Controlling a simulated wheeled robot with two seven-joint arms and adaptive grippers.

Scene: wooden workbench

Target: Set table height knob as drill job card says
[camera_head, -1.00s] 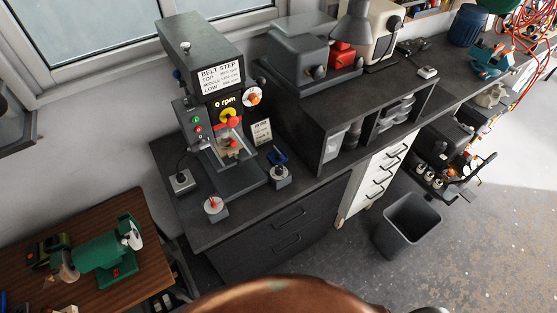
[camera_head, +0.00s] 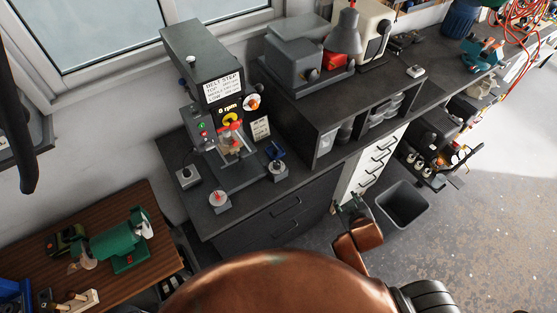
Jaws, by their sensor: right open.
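The drill press (camera_head: 200,55) stands at the left end of the dark workbench. Its display reads 0 rpm, and a belt step label (camera_head: 223,88) is on its front. A white dial with an orange centre (camera_head: 251,102) is on its right side. A small job card (camera_head: 261,130) stands right of the column; its text is too small to read. A small box with a red-topped knob (camera_head: 218,200) sits at the front left of the bench; I cannot tell which knob sets table height. My right gripper (camera_head: 350,205) is open and empty, off the bench's front by the white drawers. My left gripper does not show clearly.
A small box with a knob (camera_head: 188,177) and another box (camera_head: 278,168) flank the drill base. A grey bin (camera_head: 402,205) stands on the floor at right. A dark bar (camera_head: 15,120) crosses the far left. A green machine (camera_head: 120,240) sits on the lower brown table.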

